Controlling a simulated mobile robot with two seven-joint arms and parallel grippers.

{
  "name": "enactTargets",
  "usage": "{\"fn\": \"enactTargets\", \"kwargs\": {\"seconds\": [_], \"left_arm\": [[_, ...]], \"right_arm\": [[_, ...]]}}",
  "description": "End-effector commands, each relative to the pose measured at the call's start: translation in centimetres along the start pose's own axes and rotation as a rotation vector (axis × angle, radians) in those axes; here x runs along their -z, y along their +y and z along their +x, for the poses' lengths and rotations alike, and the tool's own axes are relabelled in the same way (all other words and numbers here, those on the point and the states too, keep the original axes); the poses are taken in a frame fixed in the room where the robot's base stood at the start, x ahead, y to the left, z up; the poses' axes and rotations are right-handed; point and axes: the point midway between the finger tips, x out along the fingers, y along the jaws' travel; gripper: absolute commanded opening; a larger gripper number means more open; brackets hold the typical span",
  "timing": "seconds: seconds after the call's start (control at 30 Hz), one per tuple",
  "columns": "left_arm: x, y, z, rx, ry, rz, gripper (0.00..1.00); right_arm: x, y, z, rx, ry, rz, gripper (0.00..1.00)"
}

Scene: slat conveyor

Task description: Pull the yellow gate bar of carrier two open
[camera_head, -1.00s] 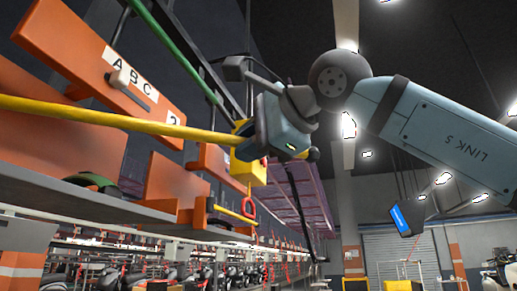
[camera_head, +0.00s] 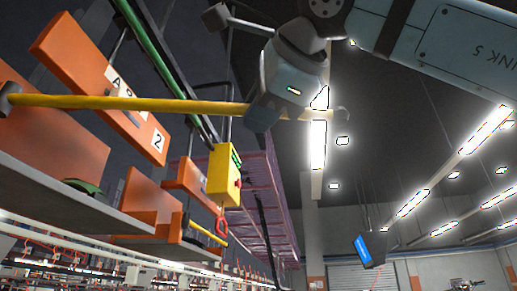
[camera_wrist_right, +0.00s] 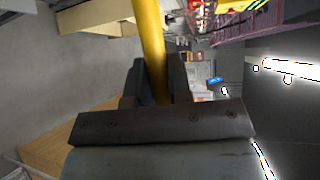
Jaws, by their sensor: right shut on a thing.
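The yellow gate bar (camera_head: 150,103) runs nearly level across the head view, from a dark pivot (camera_head: 9,97) at the far left to a hooked tip right of my right gripper (camera_head: 262,118). That gripper is shut around the bar towards its free end. In the right wrist view, the bar (camera_wrist_right: 152,45) passes between the two dark fingers (camera_wrist_right: 158,82). The "2" label (camera_head: 158,142) is on the orange panel (camera_head: 70,60) of the carrier behind the bar. The bar's tip stands right of the carrier's panel. My left gripper is not in view.
A yellow box (camera_head: 223,176) with a red ring (camera_head: 221,222) hangs below the gripper. Another orange carrier (camera_head: 150,205) with a shorter yellow bar (camera_head: 208,234) stands farther back. A green rail (camera_head: 150,45) runs overhead. Open hall space lies to the right.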

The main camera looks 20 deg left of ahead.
Motion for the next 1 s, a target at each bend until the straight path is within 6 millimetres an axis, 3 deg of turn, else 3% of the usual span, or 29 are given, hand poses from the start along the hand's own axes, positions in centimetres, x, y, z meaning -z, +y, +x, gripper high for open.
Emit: {"fn": "enactTargets", "kwargs": {"seconds": [0.53,0.57,0.67,1.0], "left_arm": [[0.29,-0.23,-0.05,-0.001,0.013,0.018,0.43],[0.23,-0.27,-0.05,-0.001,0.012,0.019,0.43],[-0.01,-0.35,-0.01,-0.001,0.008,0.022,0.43],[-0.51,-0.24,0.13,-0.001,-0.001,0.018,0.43]], "right_arm": [[-0.42,0.21,-0.71,-0.001,0.021,0.004,0.0],[-0.42,0.21,-0.7,-0.001,0.021,0.004,0.23],[-0.41,0.2,-0.7,0.0,0.021,0.004,0.43],[-0.36,0.16,-1.13,0.001,0.022,0.004,0.43]]}}
